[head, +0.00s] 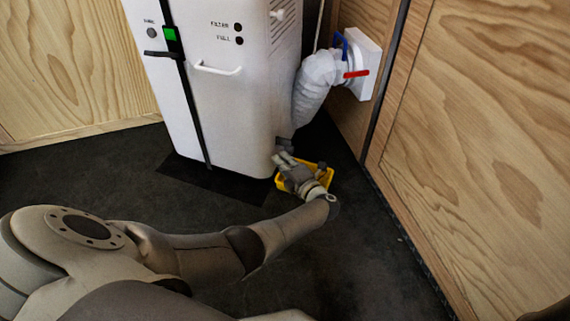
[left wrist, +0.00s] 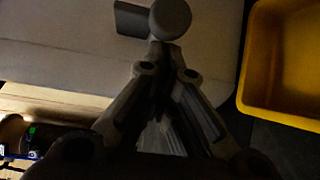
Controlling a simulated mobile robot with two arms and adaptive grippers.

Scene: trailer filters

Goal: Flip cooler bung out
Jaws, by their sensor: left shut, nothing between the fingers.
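The white cooler (head: 235,100) stands upright in the corner. A grey round piece with a darker tab, apparently the bung (left wrist: 171,18), is at the cooler's side in the left wrist view. In the head view a small grey part (head: 284,143) shows at the cooler's lower right edge. My left gripper (head: 283,160) is low beside that edge. In the left wrist view its fingertips (left wrist: 161,48) are together, just below the round piece. Nothing shows between them, and I cannot tell whether they touch it. My right gripper is not in view.
A yellow tray (head: 326,178) lies on the floor beside the cooler, partly behind my left gripper. A white ribbed hose (head: 312,85) runs to a wall fitting (head: 368,62) with blue and red handles. Wooden walls enclose the corner. The dark floor at front right is clear.

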